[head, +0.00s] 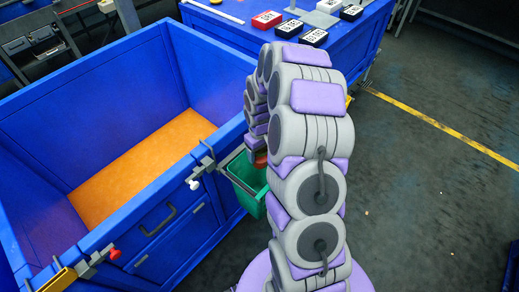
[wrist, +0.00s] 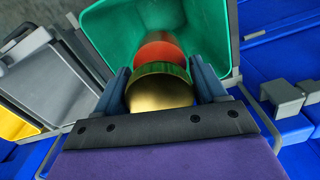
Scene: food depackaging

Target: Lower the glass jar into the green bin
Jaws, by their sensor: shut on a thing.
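The glass jar (wrist: 158,92) shows in the wrist view with a gold lid towards me and red-orange contents beyond it. My gripper (wrist: 160,67) is shut on the jar, with one finger on each side. The green bin (wrist: 213,25) lies behind the jar in that view, and the jar's far end overlaps its opening. In the head view the green bin (head: 248,203) hangs at the side of the blue crate. A small red part of the jar (head: 261,158) shows over its opening. My arm hides most of the jar and the gripper there. How deep the jar sits is unclear.
The large blue crate (head: 95,70) with an orange floor stands at left, with clamps (head: 200,170) on its rim. A blue table (head: 230,40) holds several small boxes. The floor at right is clear.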

